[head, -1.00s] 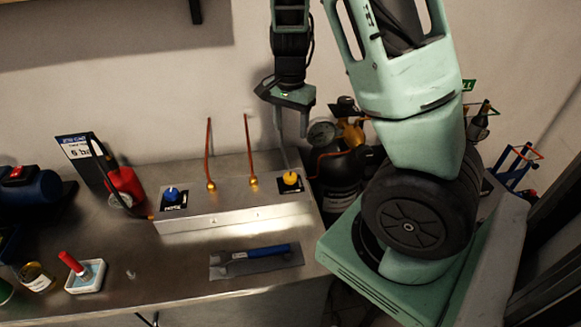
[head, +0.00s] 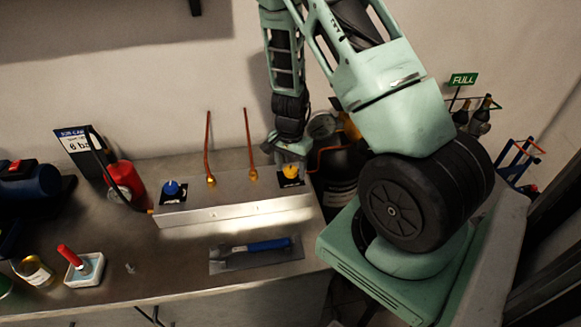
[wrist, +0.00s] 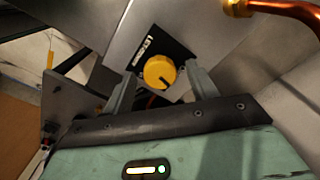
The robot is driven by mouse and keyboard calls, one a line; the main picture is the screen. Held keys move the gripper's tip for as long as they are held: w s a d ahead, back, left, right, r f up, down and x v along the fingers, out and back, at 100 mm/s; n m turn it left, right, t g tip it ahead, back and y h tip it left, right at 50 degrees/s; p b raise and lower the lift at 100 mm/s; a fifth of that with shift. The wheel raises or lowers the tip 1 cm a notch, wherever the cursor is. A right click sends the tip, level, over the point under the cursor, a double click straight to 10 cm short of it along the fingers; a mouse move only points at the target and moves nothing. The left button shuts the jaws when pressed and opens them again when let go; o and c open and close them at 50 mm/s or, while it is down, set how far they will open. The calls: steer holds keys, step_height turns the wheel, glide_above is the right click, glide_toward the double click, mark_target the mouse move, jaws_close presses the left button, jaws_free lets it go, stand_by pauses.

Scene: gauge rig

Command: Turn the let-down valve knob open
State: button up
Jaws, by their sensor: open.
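The yellow knob (head: 291,171) sits on a black label plate at the right end of the metal manifold box (head: 235,209). My gripper (head: 291,160) is just above the knob in the head view. In the wrist view my gripper (wrist: 162,82) is open, with one finger on each side of the knob and a visible gap to it. A blue knob (head: 171,188) is at the box's left end.
Two copper pipes (head: 248,145) rise from the box left of the yellow knob. A gauge (head: 322,126) and a dark cylinder (head: 338,170) stand close behind and right.

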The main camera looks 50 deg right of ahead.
steer(key=shift+f, duration=0.25)
steer(key=c, duration=1)
steer(key=shift+f+n+b, duration=0.1)
steer(key=shift+n+b, duration=0.6)
steer(key=shift+n, duration=0.8)
steer(key=o, duration=1)
